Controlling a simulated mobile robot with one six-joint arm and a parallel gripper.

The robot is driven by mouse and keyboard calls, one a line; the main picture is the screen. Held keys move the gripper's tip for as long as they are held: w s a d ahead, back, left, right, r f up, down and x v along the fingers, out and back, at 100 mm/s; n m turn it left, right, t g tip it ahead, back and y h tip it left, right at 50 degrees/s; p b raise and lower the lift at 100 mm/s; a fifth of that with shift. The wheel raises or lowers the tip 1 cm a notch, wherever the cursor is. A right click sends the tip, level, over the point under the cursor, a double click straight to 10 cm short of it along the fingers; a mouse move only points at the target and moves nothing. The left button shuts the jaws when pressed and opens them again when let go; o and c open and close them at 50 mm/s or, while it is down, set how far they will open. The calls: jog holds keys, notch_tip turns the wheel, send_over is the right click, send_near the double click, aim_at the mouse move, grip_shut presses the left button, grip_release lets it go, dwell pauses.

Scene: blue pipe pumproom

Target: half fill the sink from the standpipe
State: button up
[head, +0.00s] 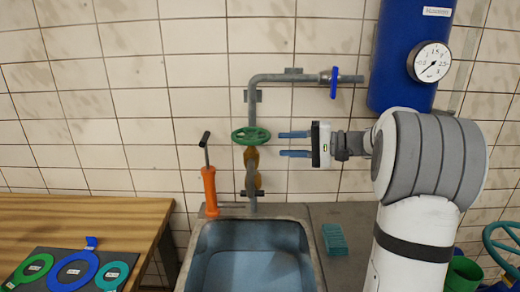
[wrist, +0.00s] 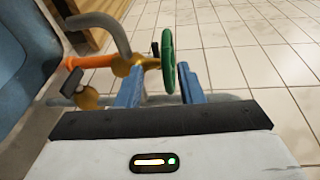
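The grey standpipe (head: 252,112) rises behind the sink and bends right at the top. A green handwheel (head: 250,135) sits on it above a brass valve body (head: 251,157). The sink (head: 250,234) is blue-grey inside; I cannot tell whether it holds water. No stream shows from the pipe. My gripper (head: 281,144) is open, its two blue fingers pointing left at the wheel's right side. In the wrist view the wheel (wrist: 168,55) stands edge-on in line with the gap between the fingers (wrist: 160,72). I cannot tell whether they touch it.
An orange hand pump (head: 209,190) stands left of the standpipe. A blue-handled valve (head: 333,82) is on the upper pipe. A blue tank with a gauge (head: 430,62) hangs at right. A wooden table (head: 110,214) with coloured rings is at left. A teal block (head: 334,238) lies beside the sink.

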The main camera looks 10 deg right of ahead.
aim_at(265, 138)
jog(key=shift+t, duration=0.4)
jog(key=x, duration=0.2)
jog(key=p+x, duration=0.1)
jog(key=x, duration=0.1)
jog(key=w+x, duration=0.1)
jog(key=x, duration=0.2)
jog(key=shift+w+d+r, duration=0.15)
jog(key=shift+d+r, duration=0.05)
jog(key=shift+r, duration=0.05)
grip_shut()
